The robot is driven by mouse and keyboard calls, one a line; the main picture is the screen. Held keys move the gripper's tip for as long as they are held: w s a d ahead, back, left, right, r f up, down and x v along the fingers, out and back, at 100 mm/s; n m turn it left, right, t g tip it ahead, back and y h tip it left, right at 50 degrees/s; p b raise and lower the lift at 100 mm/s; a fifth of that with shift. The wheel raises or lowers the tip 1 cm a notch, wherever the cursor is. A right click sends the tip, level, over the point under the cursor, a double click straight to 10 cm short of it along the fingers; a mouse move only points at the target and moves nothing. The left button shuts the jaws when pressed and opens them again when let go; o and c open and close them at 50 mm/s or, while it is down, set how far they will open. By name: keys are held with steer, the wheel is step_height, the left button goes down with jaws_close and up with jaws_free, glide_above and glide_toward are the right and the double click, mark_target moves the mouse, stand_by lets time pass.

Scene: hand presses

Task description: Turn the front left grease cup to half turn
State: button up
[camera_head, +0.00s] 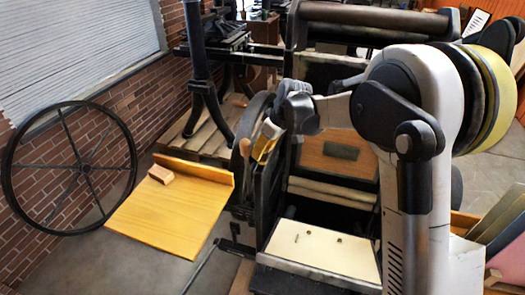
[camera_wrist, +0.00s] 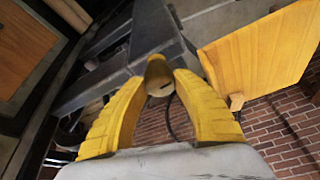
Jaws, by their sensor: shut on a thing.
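My gripper (camera_head: 263,148) is at the left side of the black press in the head view, with its yellow fingers pointing down. In the wrist view the gripper (camera_wrist: 162,84) has its two yellow fingers closed on a small brass-coloured grease cup (camera_wrist: 157,72), one finger on each side. The cup has a rounded top and a dark mark on its near face. It sits against a dark grey metal bar of the press. In the head view the fingers and the arm hide the cup, and its turn angle cannot be read.
A yellow wooden board (camera_head: 170,208) with a small wood block (camera_head: 161,174) juts out left of the press. A tan knob (camera_head: 244,147) is just left of my fingers. A large spoked wheel (camera_head: 70,168) leans by the brick wall. A cream plate (camera_head: 320,250) lies in front.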

steer(key=o, duration=1.2)
